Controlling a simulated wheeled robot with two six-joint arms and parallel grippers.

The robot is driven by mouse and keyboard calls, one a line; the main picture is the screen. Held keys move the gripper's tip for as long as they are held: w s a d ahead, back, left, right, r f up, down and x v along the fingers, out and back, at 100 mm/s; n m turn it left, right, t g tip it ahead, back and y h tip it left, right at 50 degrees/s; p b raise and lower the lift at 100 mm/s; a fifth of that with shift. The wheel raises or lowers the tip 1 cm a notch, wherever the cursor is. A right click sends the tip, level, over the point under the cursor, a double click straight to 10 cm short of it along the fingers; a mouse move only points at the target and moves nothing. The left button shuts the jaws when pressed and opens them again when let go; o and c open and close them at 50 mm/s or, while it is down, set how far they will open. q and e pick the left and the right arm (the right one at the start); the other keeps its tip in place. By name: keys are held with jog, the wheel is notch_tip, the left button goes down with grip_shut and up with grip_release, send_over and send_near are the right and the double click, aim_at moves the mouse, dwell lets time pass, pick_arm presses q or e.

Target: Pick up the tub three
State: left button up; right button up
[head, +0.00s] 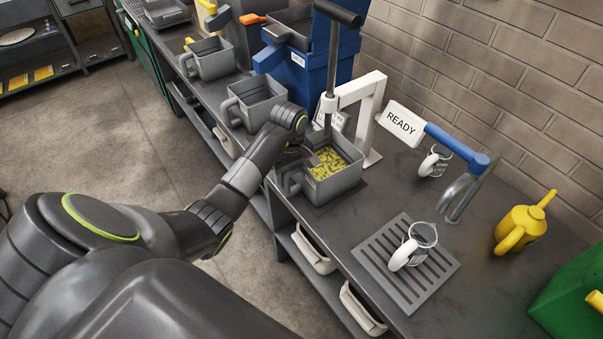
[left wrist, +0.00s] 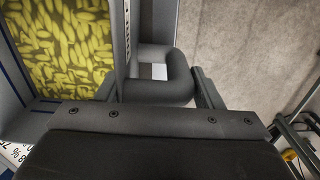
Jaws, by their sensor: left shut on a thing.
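A grey square tub (head: 337,187) holds yellow-green pellets (head: 326,162) and sits on the dark bench under a lever press. It also shows in the left wrist view (left wrist: 118,38), with its handle (left wrist: 180,75) on the right side. My left gripper (left wrist: 160,92) is shut on that handle. In the head view my left wrist hides most of the fingers. Two more grey tubs, a middle one (head: 262,103) and a far one (head: 211,64), stand further back on the bench. No tub number is readable. My right gripper is not in view.
The press post (head: 333,70) rises close behind the pellet tub, with a white bracket (head: 372,110) beside it. A blue machine (head: 312,65) stands further back. A READY sign (head: 401,124), jugs and a drain grate (head: 372,262) lie to the right.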

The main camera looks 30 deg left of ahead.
pick_arm(q)
notch_tip(320, 180, up, 3)
jog(key=shift+w+f+b, duration=0.1)
jog(key=shift+f+b, duration=0.1)
jog(key=shift+b, duration=0.15)
notch_tip(320, 180, up, 6)
jog(key=p, duration=0.5)
jog(key=shift+f, duration=0.1)
jog(key=shift+r+p, duration=0.75)
jog(key=o, duration=0.9)
jog(key=shift+c, duration=0.2)
grip_shut()
